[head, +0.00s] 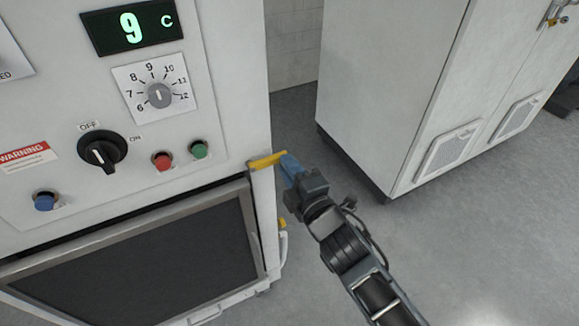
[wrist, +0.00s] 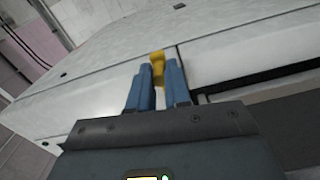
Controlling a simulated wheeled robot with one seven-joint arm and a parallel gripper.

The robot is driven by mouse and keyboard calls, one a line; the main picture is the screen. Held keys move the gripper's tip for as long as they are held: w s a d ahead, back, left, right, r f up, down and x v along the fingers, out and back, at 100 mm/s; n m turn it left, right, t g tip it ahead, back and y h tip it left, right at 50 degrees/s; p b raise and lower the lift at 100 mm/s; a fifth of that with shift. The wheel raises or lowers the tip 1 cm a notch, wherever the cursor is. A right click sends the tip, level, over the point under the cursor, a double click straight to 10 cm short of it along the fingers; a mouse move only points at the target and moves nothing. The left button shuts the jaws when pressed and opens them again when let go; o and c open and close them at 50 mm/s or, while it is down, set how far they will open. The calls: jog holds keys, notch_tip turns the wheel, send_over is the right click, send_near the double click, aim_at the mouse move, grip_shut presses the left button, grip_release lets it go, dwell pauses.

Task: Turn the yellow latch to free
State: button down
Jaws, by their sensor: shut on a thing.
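The yellow latch (head: 266,161) sits at the right edge of the white machine, near the top right corner of its dark-windowed door. It points to the right, roughly level. My gripper (head: 289,163) has blue fingers and is at the latch's outer end. In the wrist view the yellow latch (wrist: 157,66) stands between the two blue fingertips (wrist: 157,77), and the fingers are shut on it. The fingers hide part of the latch's handle.
The machine door (head: 140,262) has a dark window and a metal frame. A second yellow piece (head: 282,222) is lower on the machine's right edge. A white cabinet (head: 390,90) stands to the right, with bare grey floor (head: 480,230) in front of it.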

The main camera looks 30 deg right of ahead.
jog(key=c, duration=1.1)
grip_release()
jog(key=shift+s+b, duration=0.95)
jog(key=shift+s, duration=2.95)
jog(key=s+f+m+g, duration=0.2)
jog(key=s+m, duration=0.4)
jog(key=s, duration=1.1)
jog(key=s+r+m, duration=0.2)
jog(key=s+m, duration=0.1)
jog(key=s, duration=0.2)
jog(key=s+r+m, duration=0.2)
jog(key=s+m, duration=0.2)
jog(key=s, duration=0.2)
jog(key=s+r+m+g, duration=0.1)
jog(key=s+r+m, duration=0.1)
jog(key=s, duration=0.3)
jog(key=shift+s+d+r+m, duration=0.15)
jog(key=shift+d+r+m, duration=0.2)
jog(key=shift+m, duration=0.35)
